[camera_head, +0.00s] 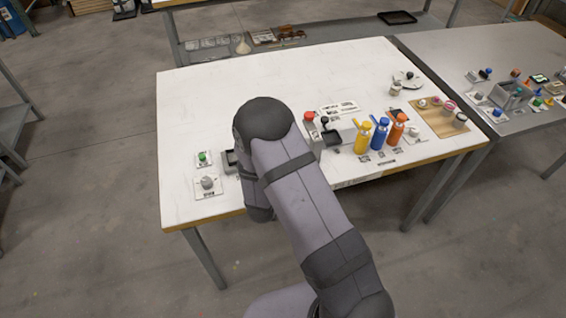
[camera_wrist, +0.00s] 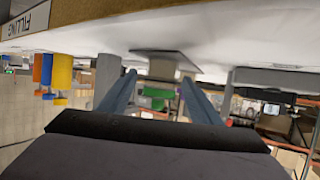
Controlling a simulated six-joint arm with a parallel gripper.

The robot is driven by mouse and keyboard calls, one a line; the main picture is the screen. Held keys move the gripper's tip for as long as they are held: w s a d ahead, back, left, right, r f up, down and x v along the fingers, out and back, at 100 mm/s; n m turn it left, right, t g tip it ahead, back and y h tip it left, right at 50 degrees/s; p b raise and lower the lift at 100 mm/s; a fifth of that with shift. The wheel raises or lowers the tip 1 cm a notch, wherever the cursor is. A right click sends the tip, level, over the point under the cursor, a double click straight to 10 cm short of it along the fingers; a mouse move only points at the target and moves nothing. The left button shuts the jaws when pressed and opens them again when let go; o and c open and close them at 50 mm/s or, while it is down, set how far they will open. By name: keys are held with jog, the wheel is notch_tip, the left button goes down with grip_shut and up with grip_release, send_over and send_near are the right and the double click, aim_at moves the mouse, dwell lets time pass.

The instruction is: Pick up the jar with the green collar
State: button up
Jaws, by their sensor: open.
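The wrist view is upside down, with the white table along its top. A small pale jar with a green collar (camera_wrist: 157,92) shows there, standing on a grey plate (camera_wrist: 150,54). My gripper (camera_wrist: 158,78) is open, with its two blue-grey fingers on either side of the jar in the picture. I cannot tell whether they touch it or how deep the jar sits between them. In the head view a small green-topped item (camera_head: 202,156) sits on a white card at the table's left. My arm hides the gripper there.
A grey-topped item (camera_head: 207,182) stands on a card in front of the green one. Yellow (camera_head: 362,138), blue (camera_head: 380,133) and orange (camera_head: 396,132) bottles stand right of my arm. A wooden board (camera_head: 440,128) with small jars lies farther right. The table's back left is clear.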

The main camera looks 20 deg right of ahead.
jog(key=shift+x, duration=1.45)
jog(key=c, duration=1.1)
jog(key=shift+c, duration=0.2)
jog(key=shift+r, duration=0.25)
notch_tip(320, 180, up, 10)
jog(key=shift+b, duration=0.3)
jog(key=shift+f, duration=0.2)
